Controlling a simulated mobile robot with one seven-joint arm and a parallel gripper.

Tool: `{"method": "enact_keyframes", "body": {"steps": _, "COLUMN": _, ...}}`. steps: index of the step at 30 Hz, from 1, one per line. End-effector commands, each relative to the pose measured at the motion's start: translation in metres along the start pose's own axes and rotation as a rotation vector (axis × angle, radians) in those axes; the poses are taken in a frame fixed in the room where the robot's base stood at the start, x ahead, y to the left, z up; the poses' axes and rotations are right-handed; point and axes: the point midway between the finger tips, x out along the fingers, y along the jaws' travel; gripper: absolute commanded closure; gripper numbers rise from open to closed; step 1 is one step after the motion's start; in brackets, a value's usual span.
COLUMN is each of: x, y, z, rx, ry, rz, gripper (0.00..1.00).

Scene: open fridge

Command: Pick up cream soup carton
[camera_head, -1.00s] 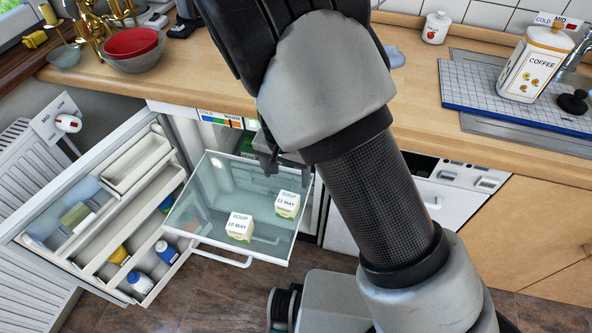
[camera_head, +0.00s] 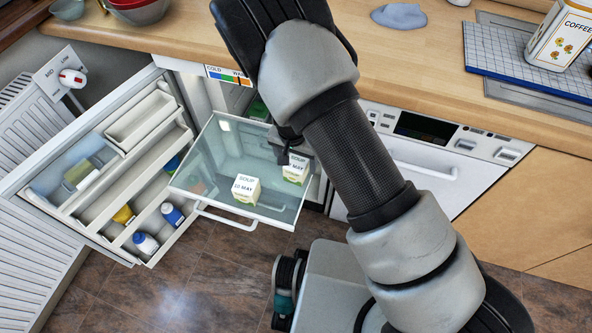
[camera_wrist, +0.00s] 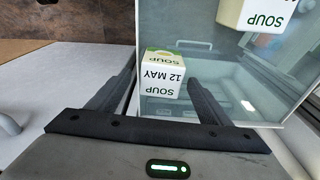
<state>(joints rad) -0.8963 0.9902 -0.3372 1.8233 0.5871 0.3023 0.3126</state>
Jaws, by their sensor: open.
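Two white-and-green soup cartons stand on the pulled-out glass shelf (camera_head: 222,158) of the open fridge. In the wrist view the open fingers (camera_wrist: 160,74) lie on either side of a carton (camera_wrist: 160,82); contact cannot be made out. The other carton (camera_wrist: 252,12) is at the top right.
The open fridge door (camera_head: 110,170) is at left, its racks holding bottles, including a blue one (camera_head: 171,214). A white appliance (camera_head: 410,175) is right of the fridge, under the wooden counter (camera_head: 430,65). The shelf has a front handle (camera_head: 228,220). The floor in front is free.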

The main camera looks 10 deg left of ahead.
Motion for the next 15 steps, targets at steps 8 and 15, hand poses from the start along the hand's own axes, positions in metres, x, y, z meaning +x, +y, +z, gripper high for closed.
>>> {"method": "enact_keyframes", "body": {"steps": 8, "x": 0.043, "y": -0.001, "z": 0.005, "rx": 0.0, "ry": -0.002, "rz": 0.002, "gripper": 0.27}}
{"method": "enact_keyframes", "body": {"steps": 15, "x": 0.046, "y": -0.002, "z": 0.004, "rx": 0.0, "ry": -0.001, "rz": 0.001, "gripper": 0.27}}
